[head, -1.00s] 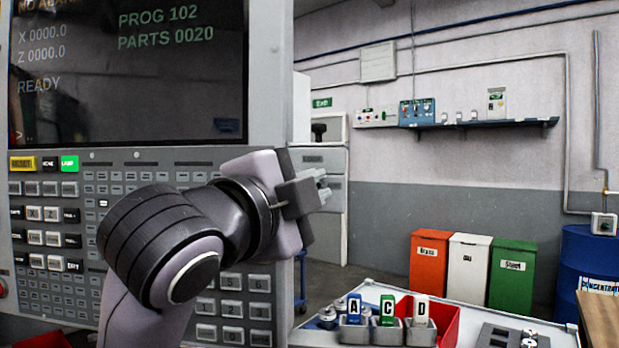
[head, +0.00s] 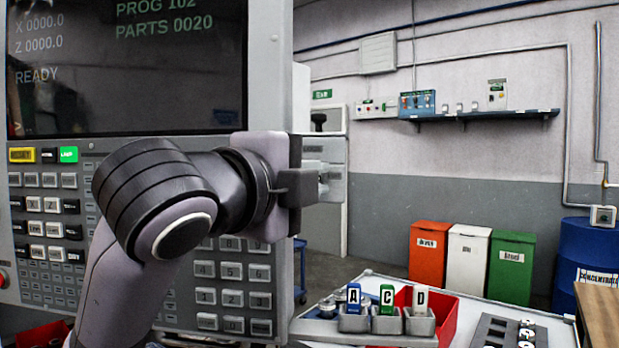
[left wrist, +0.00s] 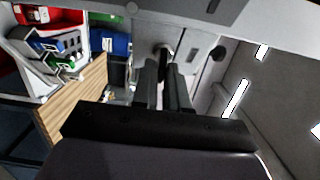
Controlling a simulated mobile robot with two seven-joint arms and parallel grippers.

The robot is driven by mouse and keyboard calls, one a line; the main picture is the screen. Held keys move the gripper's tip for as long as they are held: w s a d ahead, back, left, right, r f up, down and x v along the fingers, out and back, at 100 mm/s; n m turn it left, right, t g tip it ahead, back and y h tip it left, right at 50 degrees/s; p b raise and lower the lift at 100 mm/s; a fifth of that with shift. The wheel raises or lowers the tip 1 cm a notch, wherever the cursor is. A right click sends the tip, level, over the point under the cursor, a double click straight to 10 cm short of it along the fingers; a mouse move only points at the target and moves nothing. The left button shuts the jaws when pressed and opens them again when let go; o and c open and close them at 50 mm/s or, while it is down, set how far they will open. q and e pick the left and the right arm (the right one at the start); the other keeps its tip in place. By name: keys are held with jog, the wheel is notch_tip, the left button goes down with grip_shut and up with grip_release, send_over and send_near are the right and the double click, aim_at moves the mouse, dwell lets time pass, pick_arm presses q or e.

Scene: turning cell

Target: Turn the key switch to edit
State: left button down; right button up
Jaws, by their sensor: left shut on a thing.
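My left gripper (head: 325,175) is just past the right edge of the control panel (head: 230,165) in the head view, its fingers pointing right. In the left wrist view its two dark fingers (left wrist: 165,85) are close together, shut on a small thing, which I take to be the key. The fingers hide most of it. My right gripper is in neither view.
A tray table (head: 465,297) with lettered A, C and D holders and a red bin (head: 447,312) stands low at the right. Red, white and green bins and a blue drum (head: 580,255) stand behind. The panel screen reads READY.

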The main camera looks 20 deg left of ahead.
pick_arm(q)
jog(key=shift+a, duration=0.1)
jog(key=c, duration=1.2)
grip_release()
jog(key=shift+c, duration=0.2)
jog(key=b+v, duration=0.1)
jog(key=v, duration=0.6)
jog(key=shift+b, duration=0.3)
